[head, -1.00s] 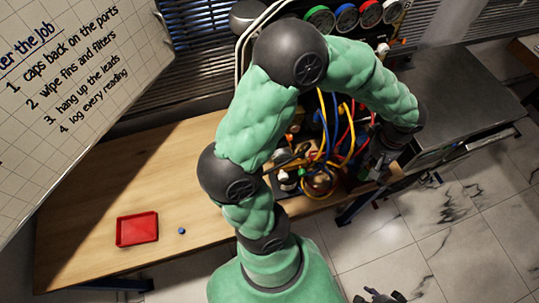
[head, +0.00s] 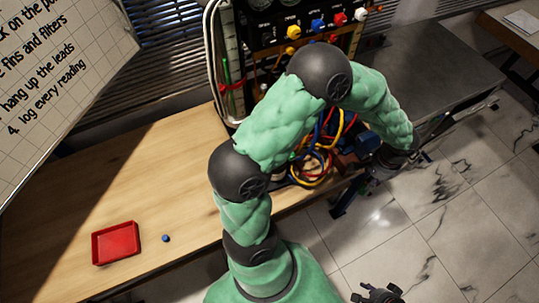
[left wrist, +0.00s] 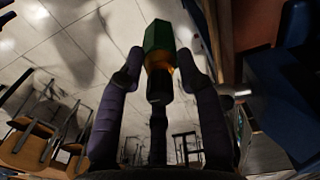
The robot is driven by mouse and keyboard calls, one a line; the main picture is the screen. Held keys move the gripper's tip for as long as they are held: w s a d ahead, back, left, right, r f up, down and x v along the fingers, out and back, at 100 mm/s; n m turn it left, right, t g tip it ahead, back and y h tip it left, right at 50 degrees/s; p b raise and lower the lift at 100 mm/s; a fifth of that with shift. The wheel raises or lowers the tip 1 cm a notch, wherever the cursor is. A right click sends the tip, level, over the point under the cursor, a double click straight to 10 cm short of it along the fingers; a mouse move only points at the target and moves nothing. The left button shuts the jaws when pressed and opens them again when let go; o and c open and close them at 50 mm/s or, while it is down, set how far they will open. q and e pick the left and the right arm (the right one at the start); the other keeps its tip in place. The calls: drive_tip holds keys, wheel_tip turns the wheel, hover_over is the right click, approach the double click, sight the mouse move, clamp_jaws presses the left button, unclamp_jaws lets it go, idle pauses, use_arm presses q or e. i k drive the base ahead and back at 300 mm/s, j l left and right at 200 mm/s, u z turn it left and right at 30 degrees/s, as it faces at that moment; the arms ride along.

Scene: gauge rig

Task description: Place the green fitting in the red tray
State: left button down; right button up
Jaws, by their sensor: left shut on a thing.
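The green fitting (left wrist: 158,40) is a green hexagonal piece with a brass-coloured lower part. My left gripper (left wrist: 161,68) is shut on it, with one finger on each side. In the head view, my left gripper (head: 382,172) is beside the right end of the bench, near the bundle of cables; the fitting cannot be made out there. The red tray (head: 116,253) lies flat and empty on the wooden bench at the lower left, far from my left gripper. My right gripper (head: 376,294) is low at the bottom edge over the floor; its jaws are unclear.
A small blue ball-like piece (head: 166,238) lies just right of the tray. Coloured cables (head: 318,160) bunch in front of the gauge panel (head: 300,25). A metal worktop (head: 425,75) is at the right. The wooden bench (head: 150,180) behind the tray is clear.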

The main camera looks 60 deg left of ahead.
sight(118, 244)
drive_tip(key=k+l+u, duration=0.1)
drive_tip(key=k+l, duration=0.25)
drive_tip(key=k, duration=0.15)
drive_tip(key=k+l, duration=0.3)
drive_tip(key=k, duration=0.15)
drive_tip(key=u, duration=1.45)
